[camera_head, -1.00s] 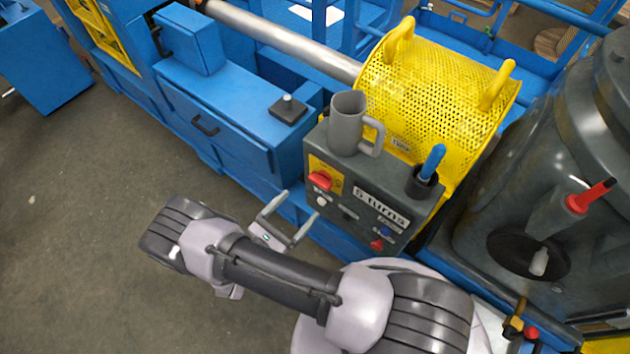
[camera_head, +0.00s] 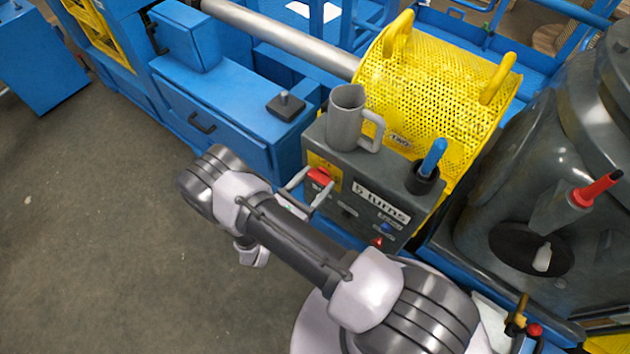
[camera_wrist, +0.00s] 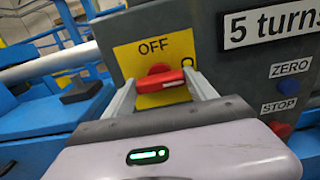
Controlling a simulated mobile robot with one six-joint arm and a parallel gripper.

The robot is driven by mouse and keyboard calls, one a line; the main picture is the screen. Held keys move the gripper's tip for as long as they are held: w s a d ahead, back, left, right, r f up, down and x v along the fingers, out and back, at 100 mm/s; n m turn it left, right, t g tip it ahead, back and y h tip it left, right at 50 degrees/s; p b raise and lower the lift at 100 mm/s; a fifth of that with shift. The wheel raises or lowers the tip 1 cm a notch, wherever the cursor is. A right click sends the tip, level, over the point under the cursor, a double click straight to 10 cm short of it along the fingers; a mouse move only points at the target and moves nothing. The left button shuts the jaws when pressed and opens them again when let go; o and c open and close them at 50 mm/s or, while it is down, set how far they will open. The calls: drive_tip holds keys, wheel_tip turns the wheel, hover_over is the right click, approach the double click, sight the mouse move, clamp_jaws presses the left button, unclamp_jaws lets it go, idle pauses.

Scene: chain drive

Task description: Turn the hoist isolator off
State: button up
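The hoist isolator is a red rotary handle (camera_wrist: 160,80) on a yellow plate (camera_wrist: 176,46) marked OFF at the top. A partly hidden letter O shows at the plate's right side. The handle lies roughly level, pointing across the plate toward that letter. My gripper (camera_wrist: 160,88) is open, one finger at each end of the handle. I cannot tell whether the fingers touch it. In the head view my gripper (camera_head: 308,185) is at the panel front, just below the red handle (camera_head: 320,175).
The grey control box (camera_head: 345,177) carries a "5 turns" label, a blue ZERO button (camera_wrist: 287,107) and a red STOP button (camera_wrist: 281,129). A yellow mesh guard (camera_head: 430,95) is behind.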

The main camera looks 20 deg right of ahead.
drive_tip(key=shift+c, duration=0.9)
drive_tip(key=n+b, duration=0.1)
drive_tip(key=n, duration=0.7)
drive_tip(key=shift+n+b, duration=0.3)
drive_tip(key=shift+b, duration=0.1)
drive_tip(key=n, duration=0.4)
drive_tip(key=shift+w+f, duration=0.1)
drive_tip(key=n, duration=0.5)
drive_tip(key=shift+b, duration=0.3)
drive_tip(key=shift+n, duration=0.3)
drive_tip(key=o, duration=1.4)
drive_tip(key=shift+a, duration=0.1)
drive_tip(key=shift+c, duration=0.2)
